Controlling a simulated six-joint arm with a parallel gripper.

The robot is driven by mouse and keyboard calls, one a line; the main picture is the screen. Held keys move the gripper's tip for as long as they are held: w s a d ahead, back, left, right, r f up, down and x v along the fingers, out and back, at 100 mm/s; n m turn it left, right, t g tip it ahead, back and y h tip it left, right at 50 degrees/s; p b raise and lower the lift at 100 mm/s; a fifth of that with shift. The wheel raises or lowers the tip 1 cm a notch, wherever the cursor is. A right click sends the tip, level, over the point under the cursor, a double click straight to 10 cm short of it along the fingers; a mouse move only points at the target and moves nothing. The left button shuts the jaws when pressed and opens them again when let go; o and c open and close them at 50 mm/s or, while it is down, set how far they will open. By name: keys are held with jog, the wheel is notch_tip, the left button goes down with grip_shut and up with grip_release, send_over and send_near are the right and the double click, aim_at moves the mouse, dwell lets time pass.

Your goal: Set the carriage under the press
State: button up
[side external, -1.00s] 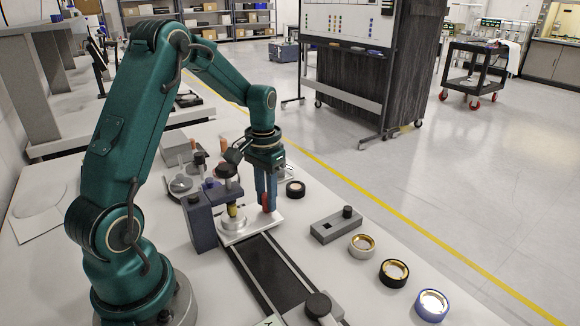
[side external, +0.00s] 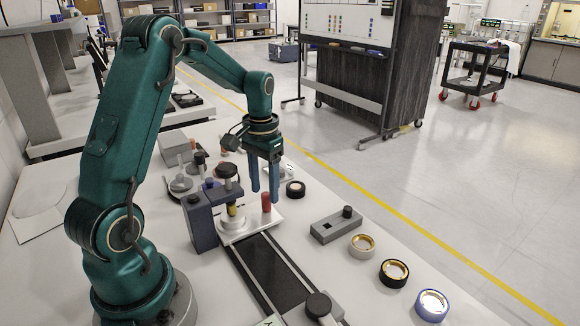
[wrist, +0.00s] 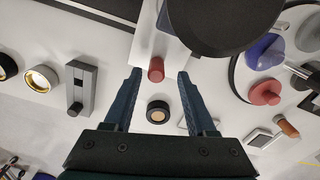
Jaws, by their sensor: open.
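The carriage (side external: 262,226) is a white plate at the far end of a dark track. Its upright red handle (side external: 266,202) stands on its right part. The press (side external: 199,222) is a dark blue-grey block with a black knob (side external: 228,170) and a yellow part beneath it, over a pale round seat on the carriage's left part. My gripper (side external: 264,194) is open and empty, just above and behind the handle. In the wrist view the red handle (wrist: 156,70) appears between the spread fingertips (wrist: 160,74). The press head (wrist: 220,22) hides part of the carriage there.
The dark track (side external: 268,268) runs toward the front, with a black knob (side external: 318,304) at its near end. A black ring (side external: 295,189), a grey block with a knob (side external: 336,226) and several lens rings (side external: 394,272) lie to the right. Small tools stand behind the press.

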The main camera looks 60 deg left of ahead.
jog(key=shift+r, duration=1.45)
jog(key=s+d+r+m+t, duration=0.3)
jog(key=d+r, duration=0.7)
jog(key=s+d+f+t, duration=0.2)
jog(key=s+d, duration=0.4)
jog(key=s, duration=0.3)
jog(key=shift+f+t, duration=0.3)
jog(key=shift+f, duration=0.05)
